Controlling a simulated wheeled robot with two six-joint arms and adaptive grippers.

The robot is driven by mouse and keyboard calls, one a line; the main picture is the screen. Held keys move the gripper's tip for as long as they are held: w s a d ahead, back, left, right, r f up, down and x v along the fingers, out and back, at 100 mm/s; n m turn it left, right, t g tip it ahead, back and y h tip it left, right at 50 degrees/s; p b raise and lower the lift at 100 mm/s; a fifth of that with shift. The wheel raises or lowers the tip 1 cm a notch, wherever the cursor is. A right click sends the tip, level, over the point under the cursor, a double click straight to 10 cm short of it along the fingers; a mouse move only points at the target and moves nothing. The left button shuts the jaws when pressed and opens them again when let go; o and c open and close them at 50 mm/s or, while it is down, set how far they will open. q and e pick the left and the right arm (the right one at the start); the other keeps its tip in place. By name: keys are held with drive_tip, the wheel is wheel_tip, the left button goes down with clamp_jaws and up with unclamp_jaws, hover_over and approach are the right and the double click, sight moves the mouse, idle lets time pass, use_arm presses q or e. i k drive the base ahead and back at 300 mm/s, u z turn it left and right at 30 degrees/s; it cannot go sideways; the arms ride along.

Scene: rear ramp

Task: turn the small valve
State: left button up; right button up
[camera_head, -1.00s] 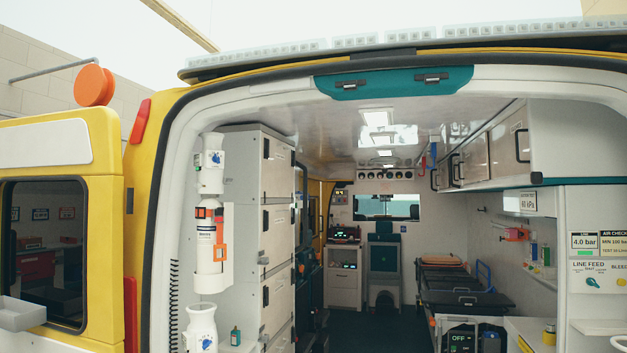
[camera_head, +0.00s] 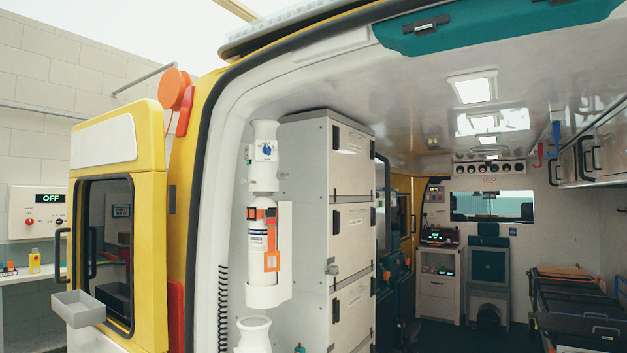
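Neither of my grippers is in view. On the left inner side of the vehicle's rear opening, a small blue knob-like part (camera_head: 267,149) sits on a white fitting (camera_head: 263,174). I cannot tell whether it is the small valve. Below it, a white cylinder (camera_head: 258,235) with orange and black bands stands upright in a white holder (camera_head: 284,250). At the far left, a wall panel (camera_head: 38,199) has a display reading OFF, a red knob (camera_head: 29,222) and a dark knob (camera_head: 59,222).
The open yellow door (camera_head: 152,180) stands at the left with a grey tray (camera_head: 78,308) on it. A tall grey cabinet (camera_head: 315,200) is beside the cylinder. The aisle leads to the front, with a stretcher (camera_head: 575,300) at the right.

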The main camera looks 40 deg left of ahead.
sight(281, 175)
drive_tip(key=i, duration=2.6)
drive_tip(key=u, duration=0.4)
